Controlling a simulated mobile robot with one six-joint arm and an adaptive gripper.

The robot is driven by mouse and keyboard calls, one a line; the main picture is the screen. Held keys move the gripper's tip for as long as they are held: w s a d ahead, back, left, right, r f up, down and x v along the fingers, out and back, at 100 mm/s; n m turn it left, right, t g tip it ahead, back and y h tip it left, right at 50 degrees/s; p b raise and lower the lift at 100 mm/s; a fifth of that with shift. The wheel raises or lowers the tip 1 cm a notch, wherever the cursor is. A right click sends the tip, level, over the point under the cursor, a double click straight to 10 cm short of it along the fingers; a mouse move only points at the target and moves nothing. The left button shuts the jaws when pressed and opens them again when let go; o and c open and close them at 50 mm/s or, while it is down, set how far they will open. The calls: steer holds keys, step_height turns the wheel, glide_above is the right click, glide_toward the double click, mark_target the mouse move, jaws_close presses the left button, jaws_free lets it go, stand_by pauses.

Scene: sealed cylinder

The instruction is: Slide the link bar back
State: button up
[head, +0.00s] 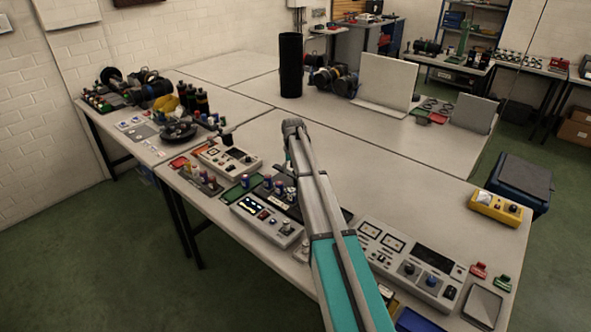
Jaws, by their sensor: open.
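I cannot single out the link bar in the head view. A dark board with several small blue-topped cylinders (268,181) lies on the near bench, just left of my arm. My arm reaches up from the bottom of the picture to a bend above the bench, and a teal part of it shows just left of the upper links.
A grey instrument box with a lit screen (267,218) stands in front of the board. A larger meter panel (410,262) is right of my arm. A black cylinder (290,65) and an upright pale panel (387,82) stand farther back.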

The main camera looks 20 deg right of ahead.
steer(key=s+a, duration=0.3)
steer(key=a, duration=0.1)
step_height(320, 180, up, 14)
steer(key=p, duration=1.4)
steer(key=s+a+f+b, duration=0.3)
steer(key=s, duration=0.5)
steer(key=s+a+f+n+b, duration=0.1)
steer(key=s+a+f+b, duration=0.2)
steer(key=s, duration=0.5)
steer(key=s+a+f+n+b, duration=0.1)
steer(key=s+a+f+b, duration=0.2)
steer(key=s, duration=0.6)
steer(key=shift+f+b, duration=0.9)
steer(key=shift+f, duration=0.05)
steer(key=s+a+n, duration=0.1)
steer(key=s+a, duration=0.1)
steer(key=s, duration=0.6)
steer(key=shift+s, duration=0.25)
